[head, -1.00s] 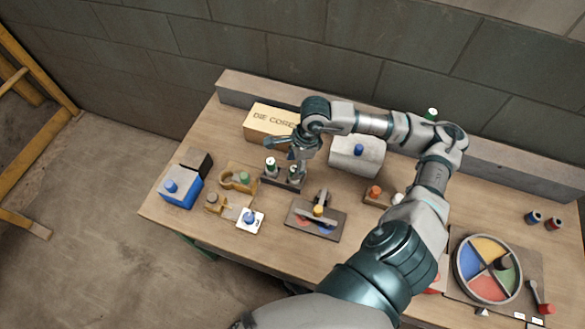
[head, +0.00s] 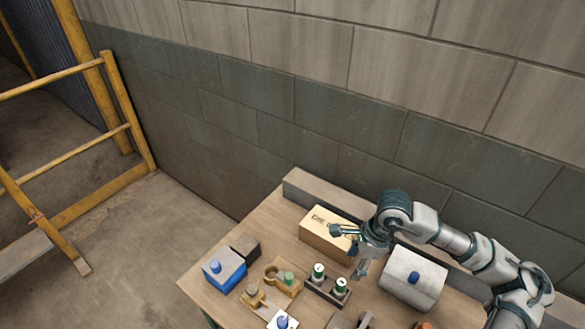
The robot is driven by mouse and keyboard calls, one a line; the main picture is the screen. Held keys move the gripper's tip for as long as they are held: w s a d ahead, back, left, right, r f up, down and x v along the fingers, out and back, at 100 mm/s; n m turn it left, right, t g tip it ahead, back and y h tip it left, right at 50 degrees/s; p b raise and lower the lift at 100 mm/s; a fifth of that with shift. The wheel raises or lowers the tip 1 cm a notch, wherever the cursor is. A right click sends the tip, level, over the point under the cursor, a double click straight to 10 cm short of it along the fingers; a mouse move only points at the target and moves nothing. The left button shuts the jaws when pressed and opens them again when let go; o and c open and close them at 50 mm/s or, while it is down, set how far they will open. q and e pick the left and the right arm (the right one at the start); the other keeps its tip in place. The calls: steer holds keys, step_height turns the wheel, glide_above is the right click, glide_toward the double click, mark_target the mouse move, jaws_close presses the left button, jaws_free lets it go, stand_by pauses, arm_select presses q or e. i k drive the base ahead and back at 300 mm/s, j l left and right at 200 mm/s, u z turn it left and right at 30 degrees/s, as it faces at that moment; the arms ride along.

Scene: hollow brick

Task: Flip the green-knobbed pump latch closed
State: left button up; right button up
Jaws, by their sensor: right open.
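A green knob (head: 289,278) sits on a tan ring-shaped fixture (head: 272,271) near the table's left part, which looks like the pump latch; its exact position is too small to tell. A second tan piece with a brown knob (head: 253,289) is in front of it. Two green-topped cylinders (head: 318,271) stand in a dark holder to the right of the fixture. My right gripper (head: 347,252) is open and empty, above and behind the cylinders, right of the green knob and apart from it. My left gripper is not in view.
A tan "DIE CORE" box (head: 328,232) is behind, and a grey block with a blue knob (head: 413,279) is at right. A ledge (head: 300,187) runs along the wall. A white card (head: 282,320) lies in front.

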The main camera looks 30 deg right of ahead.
mark_target(287, 278)
steer(key=k+j, duration=0.35)
steer(key=j, duration=0.15)
steer(key=k+j, duration=0.75)
steer(key=j, duration=0.25)
